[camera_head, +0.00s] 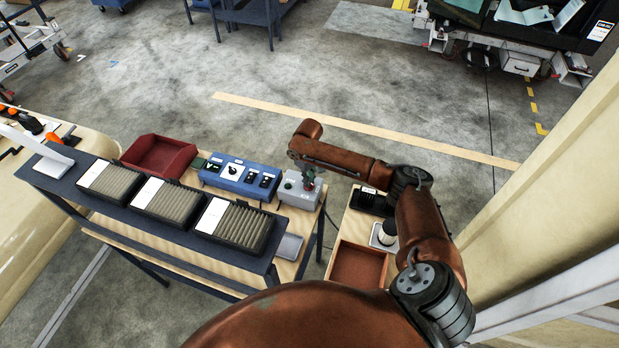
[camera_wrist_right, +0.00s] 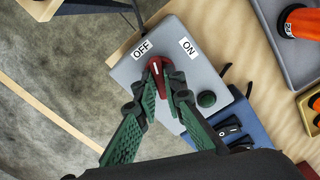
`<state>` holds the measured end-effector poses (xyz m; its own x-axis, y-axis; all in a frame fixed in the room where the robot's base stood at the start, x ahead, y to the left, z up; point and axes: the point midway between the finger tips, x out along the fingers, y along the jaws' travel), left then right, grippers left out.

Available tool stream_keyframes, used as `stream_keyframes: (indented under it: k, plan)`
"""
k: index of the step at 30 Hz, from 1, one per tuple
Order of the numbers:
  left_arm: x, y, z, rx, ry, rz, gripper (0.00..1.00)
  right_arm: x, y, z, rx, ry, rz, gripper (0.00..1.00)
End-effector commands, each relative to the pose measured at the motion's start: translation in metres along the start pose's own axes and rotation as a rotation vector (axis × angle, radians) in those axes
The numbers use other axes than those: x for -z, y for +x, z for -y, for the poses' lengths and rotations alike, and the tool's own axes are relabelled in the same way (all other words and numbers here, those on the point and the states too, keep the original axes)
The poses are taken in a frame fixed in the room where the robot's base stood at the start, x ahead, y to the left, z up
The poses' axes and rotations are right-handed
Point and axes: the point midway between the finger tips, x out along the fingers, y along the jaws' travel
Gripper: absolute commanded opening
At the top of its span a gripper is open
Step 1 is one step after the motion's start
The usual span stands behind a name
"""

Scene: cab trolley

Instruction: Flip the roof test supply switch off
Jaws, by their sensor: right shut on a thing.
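The grey switch box (camera_head: 299,190) stands at the right end of the bench in the head view. In the right wrist view, the box (camera_wrist_right: 180,22) bears an OFF label (camera_wrist_right: 141,48), an ON label (camera_wrist_right: 188,48), a red switch handle (camera_wrist_right: 157,77) and a round green lamp or button (camera_wrist_right: 206,98). My right gripper (camera_head: 308,182) reaches over the box. Its green fingers (camera_wrist_right: 164,86) are shut on the red handle. The handle's white-marked end lies nearer the OFF label than the ON label. Fingers hide part of the handle. My left gripper is not in view.
A blue control box (camera_head: 240,178) stands left of the grey box, with a red tray (camera_head: 158,156) beyond it. A raised dark shelf (camera_head: 170,232) with several filter-like trays runs along the front. A wooden side table (camera_head: 345,232) stands at right.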

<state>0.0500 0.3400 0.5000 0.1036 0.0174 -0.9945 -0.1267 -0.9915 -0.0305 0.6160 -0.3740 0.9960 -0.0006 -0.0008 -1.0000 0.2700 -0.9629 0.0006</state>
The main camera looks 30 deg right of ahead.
Motion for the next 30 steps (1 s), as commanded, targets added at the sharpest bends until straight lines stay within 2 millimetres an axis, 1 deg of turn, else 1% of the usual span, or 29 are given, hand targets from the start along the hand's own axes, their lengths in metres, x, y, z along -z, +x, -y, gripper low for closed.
stream_keyframes:
  k: [1, 6, 15, 21, 30]
  plan:
    - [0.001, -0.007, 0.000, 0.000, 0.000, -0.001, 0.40, 0.001, -0.004, 0.000, 0.000, -0.036, -0.003, 0.00]
    - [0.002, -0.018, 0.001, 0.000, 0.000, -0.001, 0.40, 0.001, -0.003, 0.000, -0.001, -0.171, -0.002, 0.00]
    - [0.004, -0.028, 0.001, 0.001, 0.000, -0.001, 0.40, 0.002, -0.002, 0.000, -0.002, -0.357, -0.004, 0.00]
    - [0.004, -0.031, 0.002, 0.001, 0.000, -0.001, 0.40, 0.002, -0.002, 0.000, -0.001, -0.424, -0.005, 0.00]
    - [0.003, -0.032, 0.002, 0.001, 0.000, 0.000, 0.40, 0.002, -0.001, 0.000, -0.002, -0.451, -0.006, 0.00]
